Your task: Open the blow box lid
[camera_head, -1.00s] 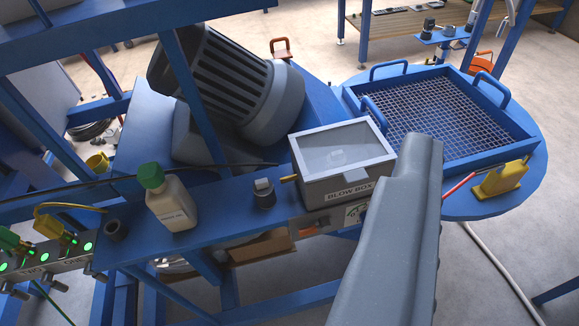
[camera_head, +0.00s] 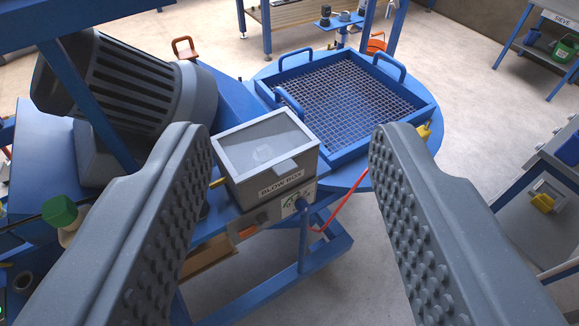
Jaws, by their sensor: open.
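The blow box (camera_head: 272,185) is a grey box with a "BLOW BOX" label on its front face. It stands on the blue frame, left of the picture's middle. Its lid (camera_head: 238,154) is shut, with a clear window and a small grey tab (camera_head: 286,167) at the front edge. My gripper (camera_head: 285,140) is open and empty, with one studded finger on each side of the picture. The left finger overlaps the view just left of the box. The right finger is well to the right of it. Neither finger visibly holds the lid.
A blue sieve tray (camera_head: 345,100) with mesh and handles lies behind the box on a round blue table. A grey motor (camera_head: 125,85) is at the left. A white bottle with a green cap (camera_head: 60,212) is partly hidden by the left finger. Floor shows at right.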

